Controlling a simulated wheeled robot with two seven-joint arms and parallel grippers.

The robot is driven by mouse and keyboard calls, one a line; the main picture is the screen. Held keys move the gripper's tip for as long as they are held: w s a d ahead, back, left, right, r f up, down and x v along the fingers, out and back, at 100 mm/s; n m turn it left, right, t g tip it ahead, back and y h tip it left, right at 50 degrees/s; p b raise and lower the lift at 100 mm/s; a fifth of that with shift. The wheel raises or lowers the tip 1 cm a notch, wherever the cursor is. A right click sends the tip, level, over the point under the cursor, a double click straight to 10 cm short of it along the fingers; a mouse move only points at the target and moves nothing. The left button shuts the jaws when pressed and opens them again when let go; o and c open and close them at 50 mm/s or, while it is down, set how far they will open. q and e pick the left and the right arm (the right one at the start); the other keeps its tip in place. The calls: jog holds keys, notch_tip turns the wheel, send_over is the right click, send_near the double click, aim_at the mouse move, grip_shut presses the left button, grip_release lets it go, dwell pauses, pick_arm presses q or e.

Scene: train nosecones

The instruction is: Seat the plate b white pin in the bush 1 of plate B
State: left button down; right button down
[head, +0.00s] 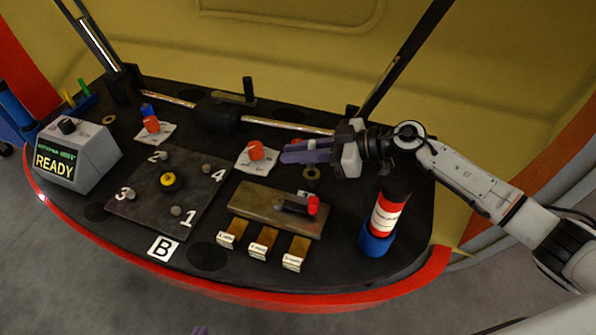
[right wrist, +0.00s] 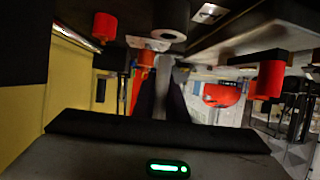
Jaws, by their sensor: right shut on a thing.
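Plate B (head: 150,213) is a dark square plate at the left of the table, with numbered bushes and a yellow-ringed knob in its middle. Bush 1 (head: 176,211) is at its front corner beside the printed 1. My right gripper (head: 284,154) is to the right of the plate, above the back of the table, with its purple fingers pointing left. In the right wrist view its fingers (right wrist: 163,100) are close together with a pale thing between them, which seems to be the white pin; its shape is mostly hidden.
Orange-red knobbed parts (head: 255,150) stand on white cards behind the plate. A brown block (head: 275,209) with a red-tipped handle and small labelled blocks lie right of it. A red-and-white cylinder (head: 386,215) stands at right, a READY box (head: 75,155) at left.

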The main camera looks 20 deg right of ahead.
aim_at(310, 166)
notch_tip(310, 166, down, 4)
jog(key=shift+f+b, duration=0.15)
jog(key=shift+b, duration=0.7)
jog(key=shift+s+f, duration=0.2)
jog(key=shift+f, duration=0.35)
jog(key=c, duration=1.8)
grip_release()
jog(key=shift+f, duration=0.15)
jog(key=shift+o, duration=0.2)
jog(key=shift+w, duration=0.2)
jog(key=shift+r, duration=0.25)
jog(key=shift+r, duration=0.1)
jog(key=shift+s+d+r+p, duration=0.1)
jog(key=shift+d+r+p, duration=0.1)
jog(key=shift+d+p, duration=0.15)
jog(key=p+v, duration=0.4)
jog(key=v, duration=0.2)
jog(key=shift+s+r, duration=0.1)
jog(key=shift+r, duration=0.05)
jog(key=shift+s+d+p, duration=0.15)
jog(key=shift+d+p, duration=0.05)
jog(key=shift+p, duration=0.1)
